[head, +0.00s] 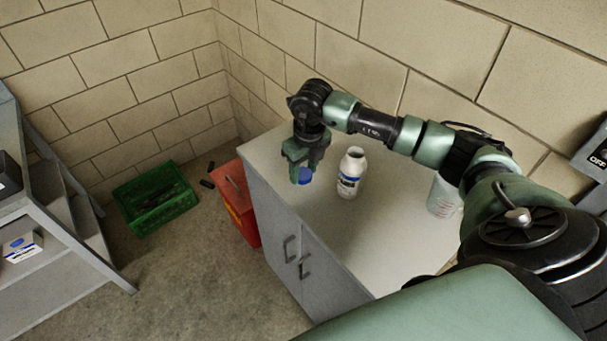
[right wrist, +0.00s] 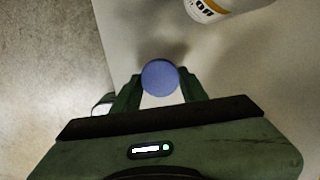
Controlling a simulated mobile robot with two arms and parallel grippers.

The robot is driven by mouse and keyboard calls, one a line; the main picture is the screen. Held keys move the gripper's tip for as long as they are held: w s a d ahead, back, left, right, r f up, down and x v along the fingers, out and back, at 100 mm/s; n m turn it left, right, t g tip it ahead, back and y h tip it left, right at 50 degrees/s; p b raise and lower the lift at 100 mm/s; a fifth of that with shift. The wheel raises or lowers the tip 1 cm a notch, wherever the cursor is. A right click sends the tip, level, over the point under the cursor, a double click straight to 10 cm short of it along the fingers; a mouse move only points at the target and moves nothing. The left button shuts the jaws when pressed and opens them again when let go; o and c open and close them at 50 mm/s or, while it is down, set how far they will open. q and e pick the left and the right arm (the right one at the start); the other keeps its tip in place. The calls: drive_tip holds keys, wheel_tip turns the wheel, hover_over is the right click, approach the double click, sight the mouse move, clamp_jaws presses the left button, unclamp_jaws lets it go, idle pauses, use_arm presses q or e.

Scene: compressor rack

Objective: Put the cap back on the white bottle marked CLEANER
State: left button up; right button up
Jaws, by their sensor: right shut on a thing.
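The white bottle (head: 351,172) stands upright and uncapped on the cabinet top, with a dark and yellow label; the lettering is too small to read in the head view. Its lower part shows at the top of the right wrist view (right wrist: 222,8). My right gripper (head: 302,176) is shut on the blue cap (head: 305,176), to the left of the bottle and apart from it. In the right wrist view the cap (right wrist: 160,78) sits between the two fingertips. I cannot tell whether the cap touches the cabinet top. My left gripper is not in view.
The grey cabinet top (head: 322,217) is mostly clear. A white container (head: 443,195) stands on it at the right, partly behind my arm. A red box (head: 236,203) and a green crate (head: 155,212) are on the floor at left. Block walls rise behind the cabinet.

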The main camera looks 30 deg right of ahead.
sight(304, 175)
wheel_tip(304, 175, up, 18)
drive_tip(key=b, duration=0.3)
drive_tip(key=shift+r+b, duration=0.15)
drive_tip(key=shift+b, duration=0.15)
drive_tip(key=s+a+f+n+g, duration=0.1)
drive_tip(key=s+a+f+n, duration=0.4)
drive_tip(key=n, duration=1.2)
drive_tip(key=s+a+f+n+g, duration=0.1)
drive_tip(key=s+a+f+n, duration=0.4)
drive_tip(key=n, duration=1.3)
drive_tip(key=s+a, duration=0.3)
drive_tip(key=s, duration=0.1)
drive_tip(key=shift+s+a+f+g, duration=0.2)
drive_tip(key=shift+s+g, duration=0.15)
drive_tip(key=shift+g, duration=0.05)
drive_tip(key=shift+d, duration=0.1)
